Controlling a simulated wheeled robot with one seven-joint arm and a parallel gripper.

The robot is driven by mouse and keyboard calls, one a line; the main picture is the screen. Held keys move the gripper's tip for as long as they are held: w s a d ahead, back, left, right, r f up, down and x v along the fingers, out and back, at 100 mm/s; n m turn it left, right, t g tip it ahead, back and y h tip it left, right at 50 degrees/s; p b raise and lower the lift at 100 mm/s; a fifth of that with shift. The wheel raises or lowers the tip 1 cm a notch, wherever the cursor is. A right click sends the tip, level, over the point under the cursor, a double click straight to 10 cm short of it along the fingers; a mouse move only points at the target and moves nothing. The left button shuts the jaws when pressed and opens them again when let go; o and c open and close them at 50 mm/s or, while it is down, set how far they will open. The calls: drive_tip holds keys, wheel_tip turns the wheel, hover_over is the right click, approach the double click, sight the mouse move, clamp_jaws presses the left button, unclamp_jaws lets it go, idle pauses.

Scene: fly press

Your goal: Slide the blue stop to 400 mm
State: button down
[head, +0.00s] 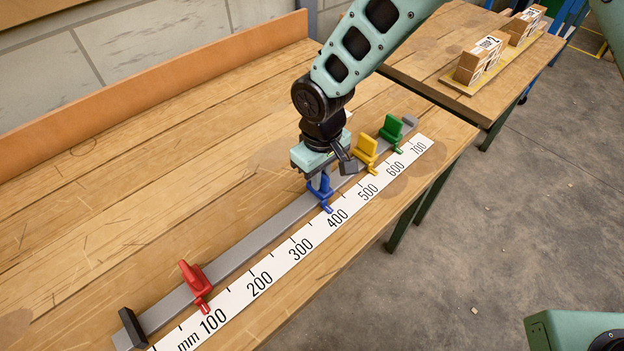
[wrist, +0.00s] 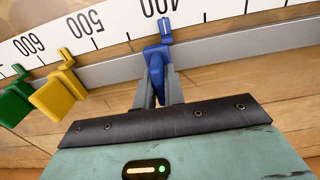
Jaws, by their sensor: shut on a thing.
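The blue stop (head: 320,189) sits on the grey rail (head: 240,247), and its pointer lies at or very near the 400 mark of the white scale (head: 284,261). The pointer covers the tick there, so a small offset cannot be told. My gripper (head: 321,176) is shut on the blue stop's upright tab from above. In the wrist view, the two fingers (wrist: 158,90) stand on either side of the blue tab (wrist: 155,66), and the pointer (wrist: 165,28) reaches onto the scale beside the 400 label.
A red stop (head: 195,280) stands near 100. A dark end block (head: 132,327) caps the rail. The rail between red and blue is clear. Boxes (head: 482,58) sit on another table.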

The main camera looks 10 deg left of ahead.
drive_tip(key=c, duration=1.5)
unclamp_jaws()
wheel_tip(320, 180, up, 18)
drive_tip(key=shift+f+b, duration=0.25)
drive_tip(key=shift+b, duration=0.65)
drive_tip(key=s+d, duration=0.6)
drive_tip(key=s+d+m, duration=0.1)
drive_tip(key=s+d, duration=0.5)
drive_tip(key=s+d+m, duration=0.1)
drive_tip(key=s+d, duration=0.4)
drive_tip(key=s, duration=0.1)
drive_tip(key=shift+s+d+f+y, duration=0.3)
drive_tip(key=shift+s+d+f, duration=0.05)
drive_tip(key=shift+s+d, duration=0.05)
